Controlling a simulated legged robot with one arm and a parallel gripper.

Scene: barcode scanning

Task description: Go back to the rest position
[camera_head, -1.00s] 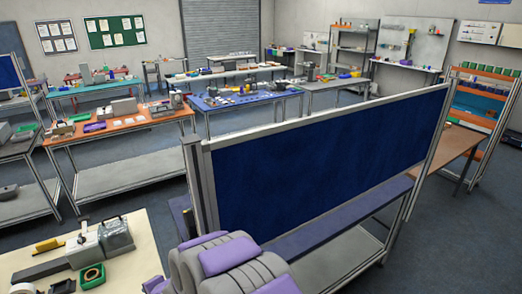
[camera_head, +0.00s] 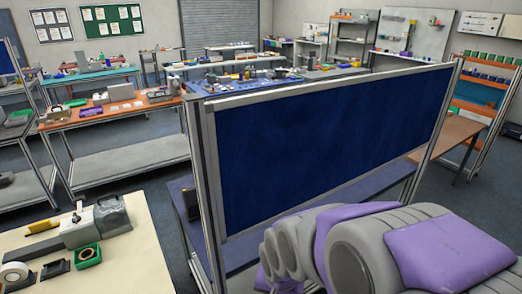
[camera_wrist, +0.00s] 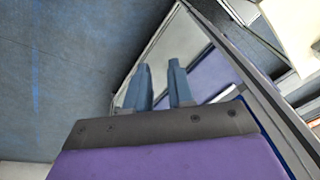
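My gripper (camera_wrist: 160,88) shows in the wrist view with two blue-grey fingers pointing up the picture. A gap is visible between the fingers and nothing is held in it. Beyond them are the blue floor and part of a bench with a purple top. In the head view my grey and purple arm fills the lower right, in front of the blue partition; the gripper's fingers are not visible there.
A blue partition (camera_head: 320,150) in a metal frame stands close ahead. Orange-topped bench (camera_head: 75,120) stands behind.

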